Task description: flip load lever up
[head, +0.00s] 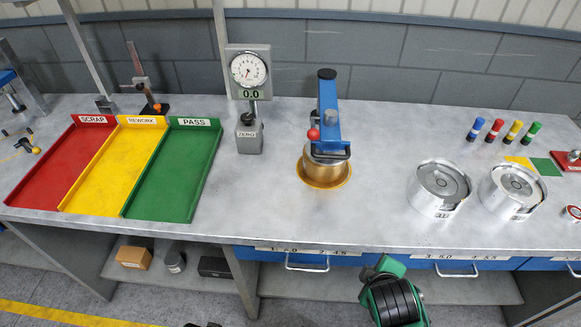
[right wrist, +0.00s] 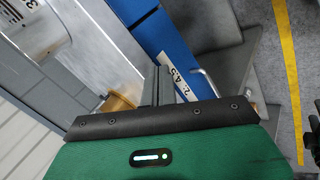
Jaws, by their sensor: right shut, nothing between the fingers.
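The load lever has a red ball knob (head: 313,134) on the left side of a blue press (head: 328,112). Its rod is mostly hidden, so I cannot tell its exact tilt. The press stands over a round brass-coloured base (head: 326,172) on the bench. My right gripper (head: 372,268), green and black, is in front of the bench edge, below and right of the press and well apart from the lever. In the right wrist view its fingers (right wrist: 165,85) are together and empty. My left gripper is not in view.
A dial gauge (head: 248,72) on a stand is left of the press. Red, yellow and green (head: 178,172) trays lie farther left. Two metal discs (head: 441,187) sit to the right, with several coloured pegs behind. Bench space between press and discs is clear. Blue drawers (head: 310,257) have protruding handles.

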